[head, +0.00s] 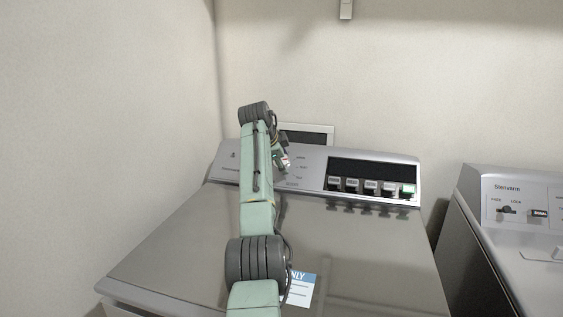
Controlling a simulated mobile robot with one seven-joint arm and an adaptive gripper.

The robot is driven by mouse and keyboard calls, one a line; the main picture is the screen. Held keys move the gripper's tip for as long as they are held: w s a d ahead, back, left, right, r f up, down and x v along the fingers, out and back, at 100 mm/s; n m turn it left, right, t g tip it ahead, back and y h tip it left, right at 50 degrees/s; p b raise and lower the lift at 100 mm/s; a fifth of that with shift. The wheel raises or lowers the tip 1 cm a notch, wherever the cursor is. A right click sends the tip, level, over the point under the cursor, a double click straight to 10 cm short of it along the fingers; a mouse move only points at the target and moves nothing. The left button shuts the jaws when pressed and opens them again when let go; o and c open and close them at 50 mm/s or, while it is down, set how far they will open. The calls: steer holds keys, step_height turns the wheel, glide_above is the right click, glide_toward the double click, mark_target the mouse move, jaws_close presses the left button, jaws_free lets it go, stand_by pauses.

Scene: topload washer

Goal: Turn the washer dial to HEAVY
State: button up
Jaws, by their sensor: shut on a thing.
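The washer (340,230) is a grey top-loader with a raised control panel (310,165) along its back edge. My arm reaches over the closed lid to the left half of that panel. My gripper (284,160) is at the panel, partly hidden behind my own arm. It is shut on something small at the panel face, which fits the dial. The dial itself is hidden, so its pointer and setting cannot be read. Small printed labels show on the panel just right of the gripper, too small to read.
A row of several push buttons (371,188), the rightmost one green, sits under a dark display (375,172) right of my gripper. A blue and white label (301,290) lies on the lid. A second machine (510,230) stands at right. Walls close in left and behind.

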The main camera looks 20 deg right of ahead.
steer(key=shift+m, duration=0.4)
steer(key=o, duration=1.2)
steer(key=shift+c, duration=0.2)
steer(key=v, duration=1.2)
steer(key=shift+d, duration=0.1)
